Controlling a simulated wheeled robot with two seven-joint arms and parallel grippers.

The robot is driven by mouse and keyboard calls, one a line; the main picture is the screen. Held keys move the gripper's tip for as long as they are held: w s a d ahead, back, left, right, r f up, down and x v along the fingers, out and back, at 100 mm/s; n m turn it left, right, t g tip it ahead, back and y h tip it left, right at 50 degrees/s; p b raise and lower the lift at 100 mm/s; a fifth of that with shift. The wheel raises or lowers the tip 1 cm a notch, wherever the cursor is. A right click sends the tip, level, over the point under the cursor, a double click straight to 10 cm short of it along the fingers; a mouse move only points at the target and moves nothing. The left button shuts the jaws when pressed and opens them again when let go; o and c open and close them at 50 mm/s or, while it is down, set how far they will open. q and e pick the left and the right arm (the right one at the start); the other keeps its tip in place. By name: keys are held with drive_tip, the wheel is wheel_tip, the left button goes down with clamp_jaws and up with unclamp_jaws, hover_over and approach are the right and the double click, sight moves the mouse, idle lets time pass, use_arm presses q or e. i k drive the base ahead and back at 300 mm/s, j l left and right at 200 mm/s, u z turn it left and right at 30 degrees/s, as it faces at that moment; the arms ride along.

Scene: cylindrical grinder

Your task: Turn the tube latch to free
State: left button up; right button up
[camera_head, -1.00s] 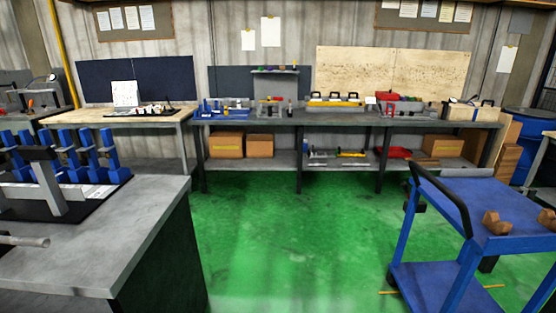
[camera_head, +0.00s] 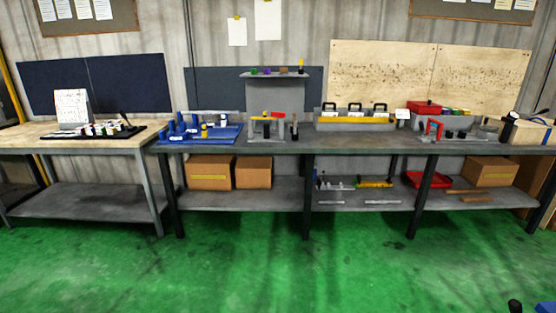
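I cannot make out a tube latch in the head view; the fittings on the benches are too small to tell apart. A grey stand (camera_head: 275,98) rises from the middle of the long workbench (camera_head: 350,143), with several small coloured pieces on its top shelf. A small fixture with red and black parts (camera_head: 267,124) is at its foot. A blue tray (camera_head: 222,136) with blue upright parts lies left of it.
A wooden-topped table (camera_head: 60,143) stands at the left. Cardboard boxes (camera_head: 210,174) sit on the workbench's lower shelf. The green floor (camera_head: 270,262) in front is open. Something blue (camera_head: 545,307) shows at the bottom right corner.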

sight(273, 114)
drive_tip(key=i+j, duration=0.1)
drive_tip(key=i, duration=1.4)
